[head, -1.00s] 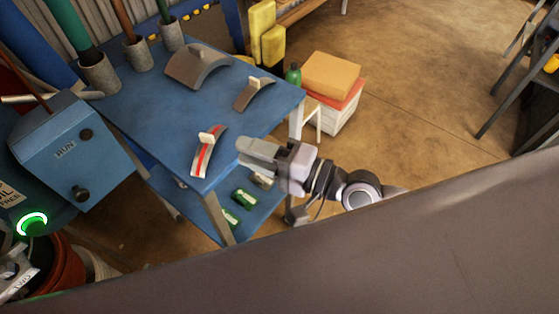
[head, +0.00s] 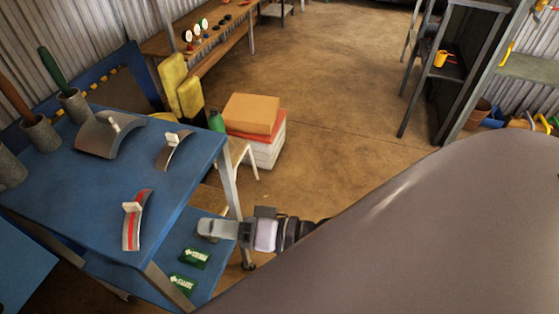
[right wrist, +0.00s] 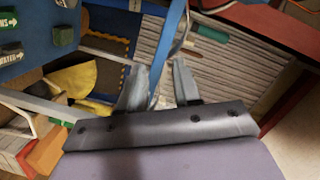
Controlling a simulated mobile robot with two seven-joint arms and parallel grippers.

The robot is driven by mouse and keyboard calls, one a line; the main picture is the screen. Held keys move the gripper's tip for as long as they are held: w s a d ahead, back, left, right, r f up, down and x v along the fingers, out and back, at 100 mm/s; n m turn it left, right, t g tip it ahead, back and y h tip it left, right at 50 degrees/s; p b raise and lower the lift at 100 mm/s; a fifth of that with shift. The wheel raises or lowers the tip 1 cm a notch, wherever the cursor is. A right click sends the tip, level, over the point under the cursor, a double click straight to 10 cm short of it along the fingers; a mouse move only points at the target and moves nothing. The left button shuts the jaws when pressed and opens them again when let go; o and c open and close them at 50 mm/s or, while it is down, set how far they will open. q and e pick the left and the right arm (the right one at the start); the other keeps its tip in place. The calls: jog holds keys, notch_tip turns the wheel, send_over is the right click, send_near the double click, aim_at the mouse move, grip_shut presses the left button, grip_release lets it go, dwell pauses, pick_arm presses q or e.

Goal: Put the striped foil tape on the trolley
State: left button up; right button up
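I cannot pick out a striped foil tape for sure in these views. A blue table with a lower shelf, likely the trolley (head: 75,200), stands at the left in the head view. A curved grey piece with a red stripe and a white grip (head: 131,232) lies near its front right edge. My right gripper (head: 203,228) is beside the table's right side, near the lower shelf. In the right wrist view its two fingers (right wrist: 158,88) stand apart, with nothing visibly held between them. My left gripper is out of view.
Two more curved pieces (head: 112,140) (head: 170,155) lie on the table, beside upright grey cups. Green boxes (head: 195,257) lie on the lower shelf. A stacked orange box (head: 250,114) stands behind. Several small round items (head: 195,30) sit on a far bench. The middle floor is clear.

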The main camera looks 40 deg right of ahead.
jog(key=s+d+f+n+g+h, duration=0.1)
jog(key=s+d+f+n+h, duration=0.2)
jog(key=f, duration=0.5)
jog(key=s+d+f+n+g+h, duration=0.1)
jog(key=s+d+f+n+h, duration=0.1)
jog(key=d+f+h, duration=0.4)
jog(key=shift+s+d+f+n, duration=0.3)
jog(key=shift+s+f+n, duration=0.15)
jog(key=shift+f, duration=0.45)
